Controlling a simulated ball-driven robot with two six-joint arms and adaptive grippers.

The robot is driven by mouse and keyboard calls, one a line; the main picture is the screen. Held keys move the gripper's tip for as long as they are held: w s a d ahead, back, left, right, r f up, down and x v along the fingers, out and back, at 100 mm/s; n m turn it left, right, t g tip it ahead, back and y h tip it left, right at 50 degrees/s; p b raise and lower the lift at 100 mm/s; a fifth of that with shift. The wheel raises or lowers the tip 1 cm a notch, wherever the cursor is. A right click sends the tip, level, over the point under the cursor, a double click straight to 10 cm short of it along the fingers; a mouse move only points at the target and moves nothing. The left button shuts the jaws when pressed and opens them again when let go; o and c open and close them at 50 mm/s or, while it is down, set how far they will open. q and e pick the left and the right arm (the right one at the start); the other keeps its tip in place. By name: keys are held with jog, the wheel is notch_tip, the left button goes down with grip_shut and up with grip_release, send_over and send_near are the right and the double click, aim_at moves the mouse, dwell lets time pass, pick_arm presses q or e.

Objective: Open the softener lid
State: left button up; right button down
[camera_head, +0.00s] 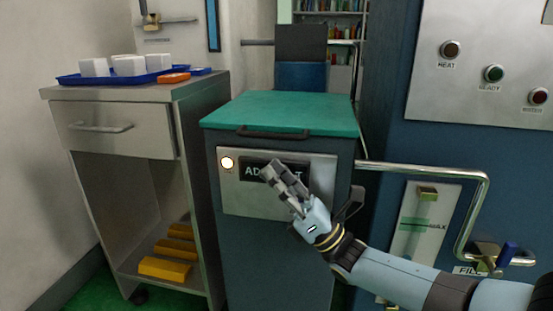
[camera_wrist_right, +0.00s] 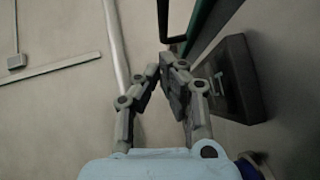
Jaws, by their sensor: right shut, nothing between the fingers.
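The softener is a dark grey cabinet (camera_head: 270,260) with a flat green lid (camera_head: 285,110) lying shut on top. A dark bar handle (camera_head: 272,133) sits at the lid's front edge. The front panel (camera_head: 238,199) has a dark display (camera_head: 250,170), its lettering partly hidden by my gripper, and a lit round lamp (camera_head: 227,162). My right gripper (camera_head: 271,167) is shut and empty in front of the display, below the handle. In the right wrist view its fingertips (camera_wrist_right: 160,66) are just short of the dark handle (camera_wrist_right: 163,22), apart from it. My left gripper is out of view.
A grey cart (camera_head: 120,195) stands left with a blue tray (camera_head: 72,79) of white blocks on top and yellow blocks (camera_head: 165,267) on its lower shelf. A metal pipe (camera_head: 420,168) and blue machine (camera_head: 400,140) close off the right side. Above the lid is clear.

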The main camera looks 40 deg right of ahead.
aim_at(256, 136)
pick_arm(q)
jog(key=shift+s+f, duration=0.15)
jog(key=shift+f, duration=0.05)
pick_arm(e)
jog(key=shift+w+d+r, duration=0.1)
jog(key=shift+d+r, duration=0.05)
jog(key=shift+r, duration=0.6)
jog(key=shift+d+r, duration=0.15)
jog(key=shift+r, duration=0.6)
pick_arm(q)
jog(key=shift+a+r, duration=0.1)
pick_arm(e)
jog(key=shift+r, duration=0.15)
